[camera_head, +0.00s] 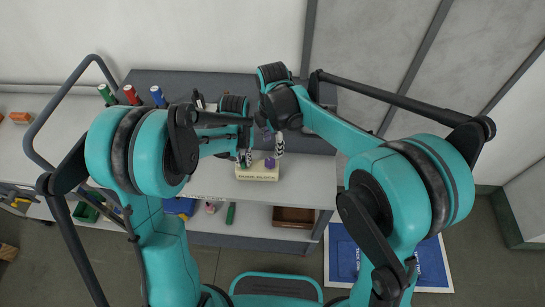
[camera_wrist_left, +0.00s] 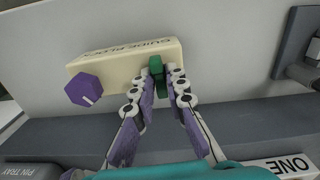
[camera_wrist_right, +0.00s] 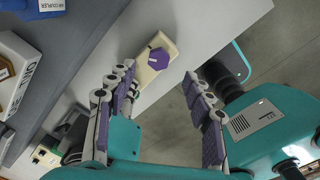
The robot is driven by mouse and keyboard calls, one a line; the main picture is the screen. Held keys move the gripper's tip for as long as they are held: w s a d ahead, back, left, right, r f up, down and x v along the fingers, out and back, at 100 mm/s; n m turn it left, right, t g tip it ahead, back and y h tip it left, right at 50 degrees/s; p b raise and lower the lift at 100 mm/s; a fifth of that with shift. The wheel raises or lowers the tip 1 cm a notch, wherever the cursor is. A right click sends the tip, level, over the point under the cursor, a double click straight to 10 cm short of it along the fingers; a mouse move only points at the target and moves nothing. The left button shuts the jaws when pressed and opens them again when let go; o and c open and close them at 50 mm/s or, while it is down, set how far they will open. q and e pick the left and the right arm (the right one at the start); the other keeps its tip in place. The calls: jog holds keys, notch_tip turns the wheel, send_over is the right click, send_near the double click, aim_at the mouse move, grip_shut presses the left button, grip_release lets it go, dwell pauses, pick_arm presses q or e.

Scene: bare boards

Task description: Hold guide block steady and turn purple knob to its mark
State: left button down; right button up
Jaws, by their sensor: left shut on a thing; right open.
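The cream guide block (camera_head: 257,173) lies on the grey bench top, its lettered side facing my body in the head view. It also shows in the left wrist view (camera_wrist_left: 118,62). A purple knob (camera_wrist_left: 84,89) with a short white line sits at one end; it shows in the right wrist view (camera_wrist_right: 158,59). My left gripper (camera_wrist_left: 163,82) is shut on the green grip (camera_wrist_left: 156,66) at the block's other end. My right gripper (camera_wrist_right: 160,92) is open and empty, apart from the knob, its fingers to either side in its wrist view.
Green, red and blue bottles (camera_head: 132,94) stand at the back left of the bench (camera_head: 317,178). A lower shelf holds a brown tray (camera_head: 293,216) and small items. A white label reading ONE (camera_wrist_left: 290,167) is near my left gripper.

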aim_at(272, 160)
notch_tip(272, 160, down, 8)
jog(key=shift+f, duration=0.1)
jog(key=c, duration=1.2)
